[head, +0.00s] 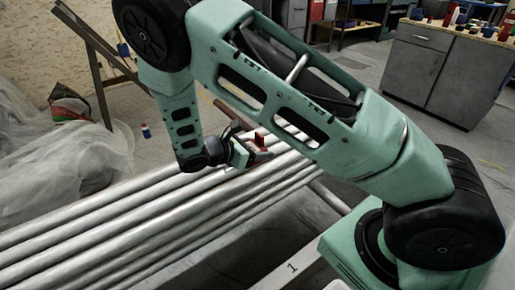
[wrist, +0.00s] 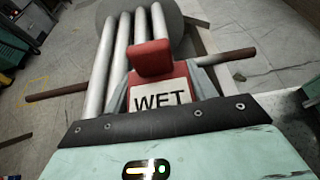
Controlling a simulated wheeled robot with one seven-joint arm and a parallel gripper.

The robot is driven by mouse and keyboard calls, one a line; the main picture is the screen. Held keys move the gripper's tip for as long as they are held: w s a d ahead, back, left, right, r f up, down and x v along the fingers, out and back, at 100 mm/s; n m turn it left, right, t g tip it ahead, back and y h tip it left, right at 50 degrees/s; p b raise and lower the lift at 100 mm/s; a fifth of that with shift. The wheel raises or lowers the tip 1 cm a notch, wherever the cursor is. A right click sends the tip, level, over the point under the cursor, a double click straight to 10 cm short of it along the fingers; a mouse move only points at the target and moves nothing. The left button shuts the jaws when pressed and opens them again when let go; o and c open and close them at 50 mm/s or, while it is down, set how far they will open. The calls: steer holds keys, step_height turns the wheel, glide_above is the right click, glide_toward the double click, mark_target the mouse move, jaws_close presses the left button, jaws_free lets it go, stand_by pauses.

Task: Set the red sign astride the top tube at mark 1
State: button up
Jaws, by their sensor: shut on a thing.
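The red sign (wrist: 152,60) is in the wrist view, with a white panel reading "WET". My gripper (wrist: 160,84) is shut on it, one grey finger on each side. In the head view a bit of the red sign (head: 260,139) shows by my gripper (head: 249,153), over the far part of the tube stack. The pale tubes (head: 110,212) run from the lower left towards the middle; they also show behind the sign in the wrist view (wrist: 123,45). Whether the sign touches a tube I cannot tell. A mark "1" (head: 292,267) is on a pale beam at the bottom.
A brown bar (wrist: 56,92) crosses beneath the tubes. Crumpled clear sheeting (head: 75,165) lies at left, with a small can (head: 146,131) on the floor near it. A grey cabinet (head: 430,70) stands at back right. My arm hides much of the head view's middle.

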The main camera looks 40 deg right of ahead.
mark_target(257, 170)
steer(key=shift+r, duration=0.1)
steer(key=shift+f+b, duration=1.3)
steer(key=shift+f, duration=2.15)
steer(key=shift+r, duration=0.15)
steer(key=shift+r+p, duration=0.65)
steer(key=shift+p, duration=0.3)
steer(key=shift+a+p, duration=0.1)
steer(key=shift+p, duration=0.45)
steer(key=shift+f, duration=0.25)
